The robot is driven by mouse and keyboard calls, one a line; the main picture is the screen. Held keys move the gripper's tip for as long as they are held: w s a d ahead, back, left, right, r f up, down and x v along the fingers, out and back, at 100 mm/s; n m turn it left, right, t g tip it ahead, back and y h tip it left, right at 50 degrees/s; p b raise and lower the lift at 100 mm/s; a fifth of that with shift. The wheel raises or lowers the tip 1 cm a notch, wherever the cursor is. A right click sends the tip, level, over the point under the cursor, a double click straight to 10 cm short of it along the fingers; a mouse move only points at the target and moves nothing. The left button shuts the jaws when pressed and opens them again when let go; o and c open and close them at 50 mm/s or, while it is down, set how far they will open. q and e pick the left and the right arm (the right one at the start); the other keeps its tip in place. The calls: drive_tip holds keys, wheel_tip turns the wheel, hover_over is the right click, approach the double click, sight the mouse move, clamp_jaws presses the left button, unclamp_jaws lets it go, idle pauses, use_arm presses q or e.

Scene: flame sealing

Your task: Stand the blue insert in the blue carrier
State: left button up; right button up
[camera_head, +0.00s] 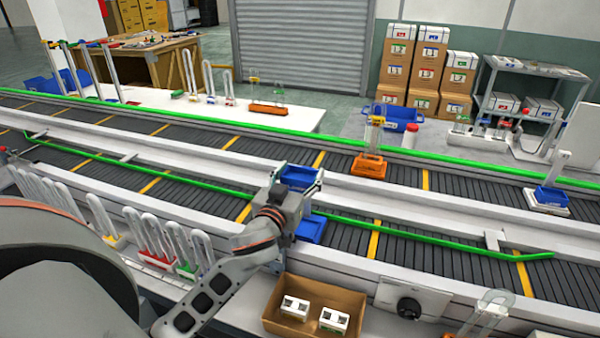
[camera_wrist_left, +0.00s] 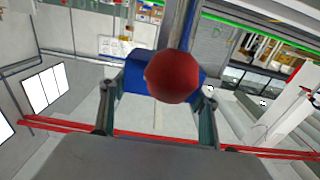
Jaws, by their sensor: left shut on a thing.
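My left gripper (camera_head: 301,196) reaches over the near conveyor in the head view and is shut on the blue insert (camera_head: 298,176). In the left wrist view the insert (camera_wrist_left: 136,70) is a blue block between the two fingers (camera_wrist_left: 155,105), with a red ball (camera_wrist_left: 173,77) in front of it and a grey post running up behind. A blue piece (camera_head: 311,230), which looks like the blue carrier, sits on the near belt just below the gripper, and the held insert appears apart from it. The gripper hides part of it. My right gripper is not in view.
An orange carrier (camera_head: 370,167) with a clear tube and a blue-based white piece (camera_head: 549,197) stand on the far belt. A cardboard box (camera_head: 340,297) with white blocks lies at the near edge. Several white loops stand at left. Green rails (camera_head: 400,227) run along the belts.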

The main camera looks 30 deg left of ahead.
sight(297, 191)
use_arm(q)
wheel_tip(297, 191, down, 3)
drive_tip(key=shift+r+b, duration=0.1)
drive_tip(key=shift+b, duration=0.35)
drive_tip(key=shift+s+d+f+b, duration=0.1)
drive_tip(key=shift+s+f+b, duration=0.2)
drive_tip(key=shift+b, duration=0.1)
wheel_tip(297, 191, down, 7)
drive_tip(key=b, duration=0.6)
drive_tip(key=shift+f, duration=0.2)
drive_tip(key=shift+f+b, duration=0.75)
drive_tip(key=shift+b, duration=0.25)
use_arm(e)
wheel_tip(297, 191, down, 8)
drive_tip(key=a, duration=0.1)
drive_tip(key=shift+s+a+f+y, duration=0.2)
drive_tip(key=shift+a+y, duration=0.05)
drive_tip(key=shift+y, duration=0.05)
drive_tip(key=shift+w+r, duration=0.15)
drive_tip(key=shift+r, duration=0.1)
use_arm(q)
drive_tip(key=shift+f+b, duration=0.4)
drive_tip(key=shift+f, duration=0.4)
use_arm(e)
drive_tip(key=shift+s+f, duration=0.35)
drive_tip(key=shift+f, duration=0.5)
use_arm(q)
drive_tip(key=shift+d+f, duration=0.1)
drive_tip(key=shift+f, duration=0.2)
